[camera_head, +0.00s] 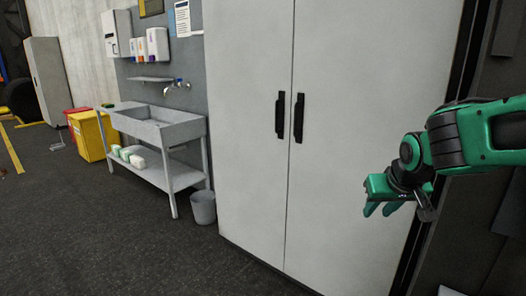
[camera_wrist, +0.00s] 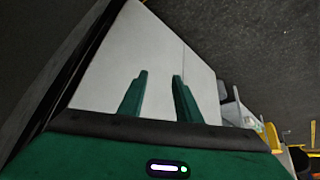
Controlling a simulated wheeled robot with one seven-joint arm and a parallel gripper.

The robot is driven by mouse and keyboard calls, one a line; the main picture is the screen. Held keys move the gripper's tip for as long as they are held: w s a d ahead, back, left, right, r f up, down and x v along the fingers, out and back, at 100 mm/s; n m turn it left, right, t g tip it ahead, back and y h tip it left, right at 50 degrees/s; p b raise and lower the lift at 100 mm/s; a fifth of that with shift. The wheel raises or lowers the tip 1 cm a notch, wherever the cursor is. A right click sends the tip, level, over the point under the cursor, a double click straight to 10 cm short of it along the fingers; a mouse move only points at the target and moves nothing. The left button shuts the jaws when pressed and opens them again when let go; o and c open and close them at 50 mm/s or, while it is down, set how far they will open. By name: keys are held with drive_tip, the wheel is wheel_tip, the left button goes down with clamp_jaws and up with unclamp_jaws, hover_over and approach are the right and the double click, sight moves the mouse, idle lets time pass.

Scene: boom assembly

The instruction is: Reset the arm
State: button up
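My green arm reaches in from the right edge of the head view. My gripper (camera_head: 378,209) hangs in front of the right side of a tall grey cabinet. In the wrist view my gripper's two green fingers (camera_wrist: 160,90) stand apart with nothing between them. The gripper is open and empty. The closed cabinet (camera_head: 345,160) has two doors with dark handles; its pale doors also show beyond the fingers in the wrist view (camera_wrist: 150,50).
A metal sink unit (camera_head: 160,125) stands left of the cabinet, with a grey bin (camera_head: 203,208) beside it. A yellow bin (camera_head: 90,136) and a red bin (camera_head: 74,112) stand farther left. The dark floor (camera_head: 90,230) in front is clear.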

drive_tip(key=s+f+g, duration=0.2)
drive_tip(key=s+f, duration=0.2)
drive_tip(key=s, duration=0.9)
drive_tip(key=s+d+f+m+g, duration=0.1)
drive_tip(key=s+d+m+g, duration=0.1)
drive_tip(key=s+d, duration=0.3)
drive_tip(key=s+d+m+g+y, duration=0.1)
drive_tip(key=s+d+m, duration=0.3)
drive_tip(key=s, duration=0.6)
drive_tip(key=shift+s+d+f+g, duration=0.25)
drive_tip(key=shift+d+f+g, duration=0.15)
drive_tip(key=shift+d+g, duration=0.5)
drive_tip(key=shift+d, duration=0.1)
